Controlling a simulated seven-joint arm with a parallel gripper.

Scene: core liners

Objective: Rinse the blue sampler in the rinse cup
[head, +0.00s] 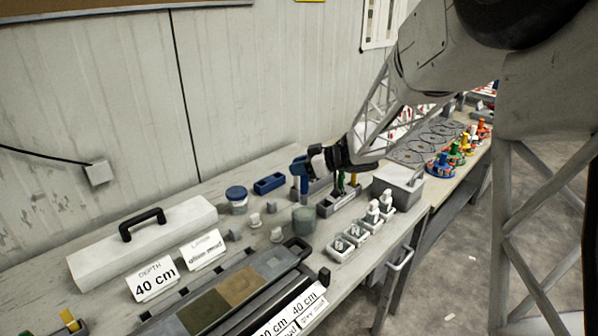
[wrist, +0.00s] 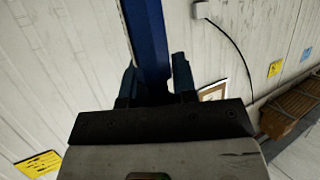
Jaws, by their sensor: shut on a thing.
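My gripper (head: 309,165) is shut on the blue sampler (head: 304,184), which hangs roughly upright above the workbench. The wrist view shows the blue sampler (wrist: 148,45) between the fingers of my gripper (wrist: 155,85). A grey-green, cloudy cup (head: 305,220), which looks like the rinse cup, stands on the bench below the sampler in the head view. The sampler's lower end appears above the cup's rim and apart from it; I cannot tell whether it is directly over the cup. The cup's inside is hard to see.
A grey rack (head: 338,203) with green and yellow samplers stands right of the cup. A blue-lidded jar (head: 237,205) and a blue tray (head: 269,184) stand behind left. Small white bottles in trays (head: 373,212) stand right, a core tray (head: 238,288) in front.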

